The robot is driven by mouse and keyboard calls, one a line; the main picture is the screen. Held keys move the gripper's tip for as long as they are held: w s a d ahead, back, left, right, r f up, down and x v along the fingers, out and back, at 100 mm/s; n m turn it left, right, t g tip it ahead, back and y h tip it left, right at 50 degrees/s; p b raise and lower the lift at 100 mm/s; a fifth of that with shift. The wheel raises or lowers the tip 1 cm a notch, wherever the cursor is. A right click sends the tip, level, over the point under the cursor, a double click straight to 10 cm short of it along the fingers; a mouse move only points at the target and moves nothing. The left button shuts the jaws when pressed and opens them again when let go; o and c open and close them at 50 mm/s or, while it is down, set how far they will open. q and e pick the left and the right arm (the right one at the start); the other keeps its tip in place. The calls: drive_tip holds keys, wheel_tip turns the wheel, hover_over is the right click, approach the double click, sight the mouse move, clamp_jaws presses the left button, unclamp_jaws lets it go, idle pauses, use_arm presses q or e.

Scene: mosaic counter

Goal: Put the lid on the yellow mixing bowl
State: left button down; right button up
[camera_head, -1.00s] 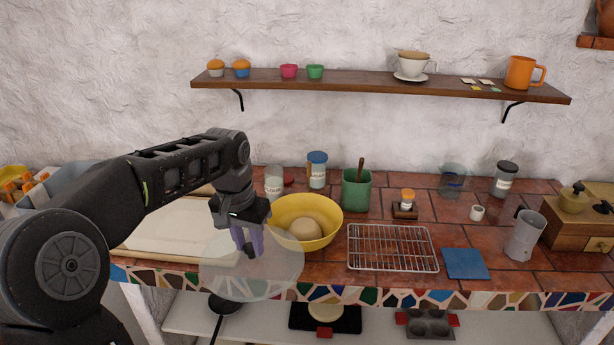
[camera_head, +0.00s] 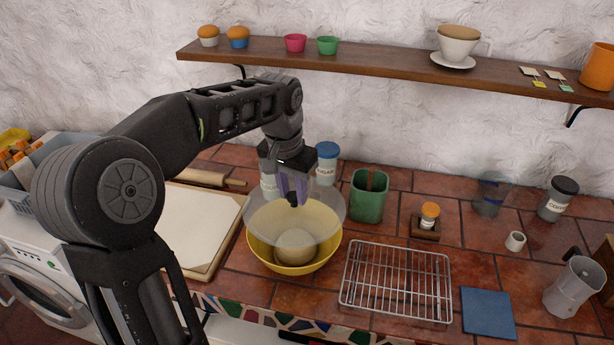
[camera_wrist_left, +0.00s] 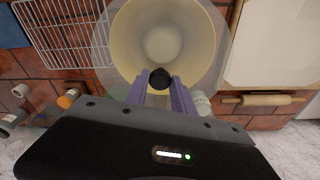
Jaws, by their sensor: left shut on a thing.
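The yellow mixing bowl (camera_head: 262,254) stands on the tiled counter with a pale ball of dough (camera_head: 296,246) inside. My left gripper (camera_head: 293,200) is shut on the black knob of the clear round lid (camera_head: 325,222). The lid is held over the bowl, and the dough shows through it. In the left wrist view the lid (camera_wrist_left: 106,45) overlaps the bowl (camera_wrist_left: 160,80), reaching past its rim on the left. The gripper fingers (camera_wrist_left: 160,88) close on the knob there. I cannot tell whether the lid touches the rim. My right gripper is not in view.
A wire rack (camera_head: 396,282) lies right of the bowl, with a blue square mat (camera_head: 488,313) beyond it. A green container (camera_head: 369,197) and a blue-lidded jar (camera_head: 327,163) stand behind. A pale board (camera_head: 197,227) lies left, near a rolling pin (camera_head: 205,178).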

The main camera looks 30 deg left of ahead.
sight(293, 209)
use_arm(q)
drive_tip(key=shift+s, duration=0.15)
drive_tip(key=shift+f, duration=0.1)
wheel_tip(293, 209, down, 4)
drive_tip(key=b, duration=0.3)
drive_tip(key=shift+f+b, duration=0.75)
drive_tip(key=shift+f, duration=0.05)
drive_tip(key=shift+f+b, duration=0.3)
drive_tip(key=shift+f, duration=0.15)
idle(1.5)
